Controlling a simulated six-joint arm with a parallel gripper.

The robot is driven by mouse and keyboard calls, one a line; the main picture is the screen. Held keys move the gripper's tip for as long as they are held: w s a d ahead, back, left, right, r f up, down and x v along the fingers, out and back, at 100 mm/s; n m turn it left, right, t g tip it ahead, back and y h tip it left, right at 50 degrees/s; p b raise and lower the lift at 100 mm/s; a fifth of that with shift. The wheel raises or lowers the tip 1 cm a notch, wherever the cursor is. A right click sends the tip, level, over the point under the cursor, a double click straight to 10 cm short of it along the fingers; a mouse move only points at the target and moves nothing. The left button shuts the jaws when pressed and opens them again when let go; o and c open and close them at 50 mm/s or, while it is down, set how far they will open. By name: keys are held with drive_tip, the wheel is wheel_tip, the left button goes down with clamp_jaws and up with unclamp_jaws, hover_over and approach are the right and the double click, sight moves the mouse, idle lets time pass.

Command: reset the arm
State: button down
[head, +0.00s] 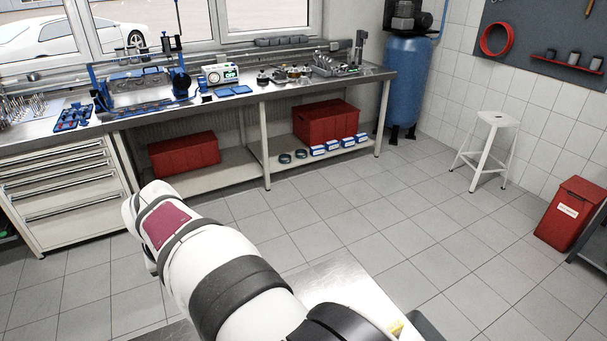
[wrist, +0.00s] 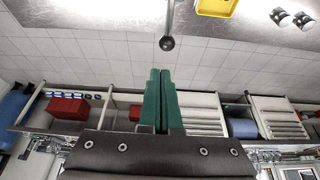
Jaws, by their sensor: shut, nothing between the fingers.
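My gripper (wrist: 159,100) shows in the wrist view as two green fingers pressed together, with nothing between them. The wrist view is upside down, with the floor above and the workbench below. The gripper is in free air, apart from the bench and touching nothing that I can see. In the head view my white arm reaches from the bottom edge toward the left, and the gripper itself is hidden there.
A long workbench (head: 245,107) with engine parts and tools stands along the window wall. Red bins (head: 326,121) sit on its lower shelf. A drawer cabinet (head: 62,187), a white stool (head: 487,148) and a red box (head: 569,213) stand around open tiled floor (head: 385,235).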

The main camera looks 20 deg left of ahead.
drive_tip(key=s+d+r+m+g+h, duration=0.15)
drive_tip(key=d+m, duration=0.25)
drive_tip(key=d, duration=1.1)
drive_tip(key=s+d+r+m, duration=0.15)
drive_tip(key=d+m, duration=0.35)
drive_tip(key=d, duration=1)
drive_tip(key=s+d+f+m+g, duration=0.1)
drive_tip(key=s+d+f+m, duration=0.1)
drive_tip(key=s+d, duration=0.2)
drive_tip(key=s+d+f+m+g, duration=0.1)
drive_tip(key=s+d+f+m, duration=0.1)
drive_tip(key=s, duration=0.7)
drive_tip(key=shift+s+d+f+m, duration=0.3)
drive_tip(key=shift+d+m, duration=0.4)
drive_tip(key=shift+d, duration=0.4)
